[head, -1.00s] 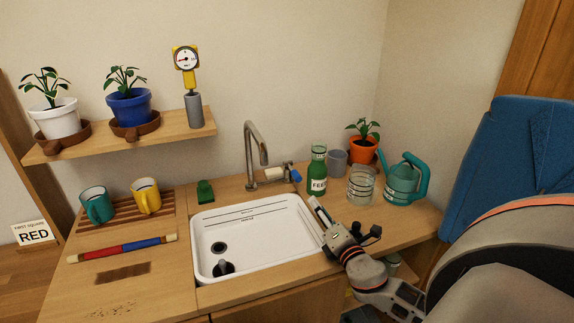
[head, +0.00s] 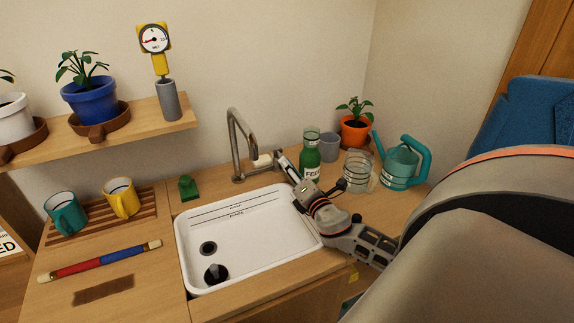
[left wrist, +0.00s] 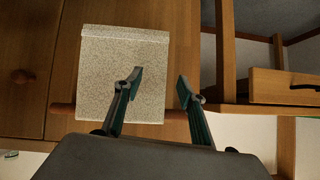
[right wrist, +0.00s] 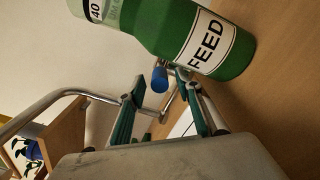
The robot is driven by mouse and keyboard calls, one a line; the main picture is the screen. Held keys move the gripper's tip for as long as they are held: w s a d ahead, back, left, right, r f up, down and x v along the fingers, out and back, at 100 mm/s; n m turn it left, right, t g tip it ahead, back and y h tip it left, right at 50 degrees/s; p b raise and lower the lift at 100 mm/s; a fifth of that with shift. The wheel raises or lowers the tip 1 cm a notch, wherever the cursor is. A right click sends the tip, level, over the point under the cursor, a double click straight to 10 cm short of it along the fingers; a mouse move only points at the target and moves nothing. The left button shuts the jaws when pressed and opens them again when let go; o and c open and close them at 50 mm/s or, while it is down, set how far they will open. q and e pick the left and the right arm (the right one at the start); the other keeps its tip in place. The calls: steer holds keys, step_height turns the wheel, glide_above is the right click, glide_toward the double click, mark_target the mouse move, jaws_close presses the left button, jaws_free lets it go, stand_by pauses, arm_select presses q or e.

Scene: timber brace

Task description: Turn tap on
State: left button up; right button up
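The curved metal tap (head: 236,140) stands behind the white sink (head: 250,240), its spout over the sink. In the right wrist view, a blue-tipped handle (right wrist: 160,79) on a metal rod shows in the gap between my right fingertips, seemingly just beyond them; touch cannot be told. My right gripper (head: 281,158) is open and empty beside the tap's base, close to the green FEED bottle (head: 310,158). It also shows in the right wrist view (right wrist: 157,82). In the head view it hides the blue handle. My left gripper (left wrist: 161,82) is open and empty, seen only in the left wrist view.
The FEED bottle (right wrist: 205,40) is very near my right fingers. A glass jar (head: 358,172), grey cup (head: 329,147) and teal watering can (head: 400,165) stand to the right. A speckled beige cloth or panel (left wrist: 110,70) hangs before my left gripper. A shelf (head: 150,117) overhangs the left.

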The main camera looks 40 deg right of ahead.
arm_select(q)
steer(key=shift+w+r, duration=0.1)
arm_select(e)
steer(key=shift+x, duration=1.15)
